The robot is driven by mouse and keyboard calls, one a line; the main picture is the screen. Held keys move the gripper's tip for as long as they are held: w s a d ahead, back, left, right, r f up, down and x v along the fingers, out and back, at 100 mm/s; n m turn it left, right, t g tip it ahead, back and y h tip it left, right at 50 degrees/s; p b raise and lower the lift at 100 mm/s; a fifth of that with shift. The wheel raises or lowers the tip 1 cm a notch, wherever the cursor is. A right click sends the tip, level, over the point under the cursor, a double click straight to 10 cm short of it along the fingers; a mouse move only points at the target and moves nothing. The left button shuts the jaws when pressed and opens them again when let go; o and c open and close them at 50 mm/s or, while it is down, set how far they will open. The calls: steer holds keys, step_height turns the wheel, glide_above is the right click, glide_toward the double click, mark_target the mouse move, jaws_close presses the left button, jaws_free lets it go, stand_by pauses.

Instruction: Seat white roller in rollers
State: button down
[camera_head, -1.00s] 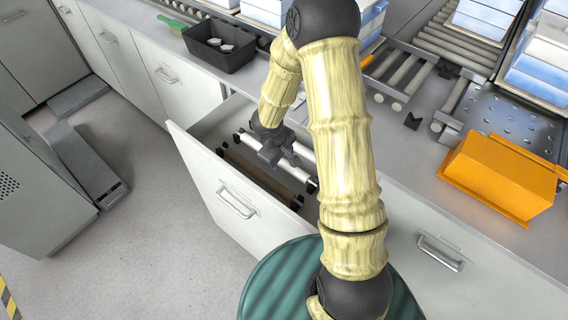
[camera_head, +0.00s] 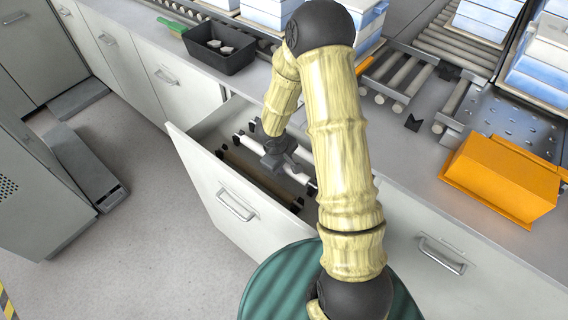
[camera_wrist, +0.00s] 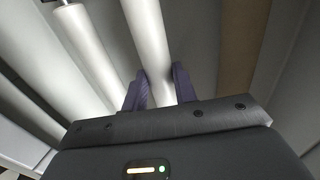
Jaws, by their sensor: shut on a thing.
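My gripper (camera_head: 281,163) is inside the open drawer, shut on a white roller (camera_head: 299,174). In the wrist view, the two dark fingers of my gripper (camera_wrist: 160,88) stand on either side of this white roller (camera_wrist: 149,35). The roller lies lengthwise in the drawer, with dark holders near its ends. A second white roller (camera_wrist: 85,50) lies parallel to it, to the left in the wrist view. The conveyor rollers (camera_head: 402,73) are on the counter behind the drawer, to the right of my arm. My arm hides part of them.
The open drawer (camera_head: 215,180) also holds a brownish roller (camera_wrist: 243,50). A black bin (camera_head: 222,62) with pale pieces and an orange box (camera_head: 498,180) stand on the counter. White-blue crates (camera_head: 545,60) stand on the conveyor.

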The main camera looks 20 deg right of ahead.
steer(key=shift+w+r+p, duration=0.1)
steer(key=shift+r+p, duration=1.55)
steer(key=shift+r, duration=0.6)
steer(key=shift+r+p, duration=0.4)
steer(key=shift+r, duration=0.15)
steer(key=shift+r+p, duration=1.4)
steer(key=shift+r, duration=0.35)
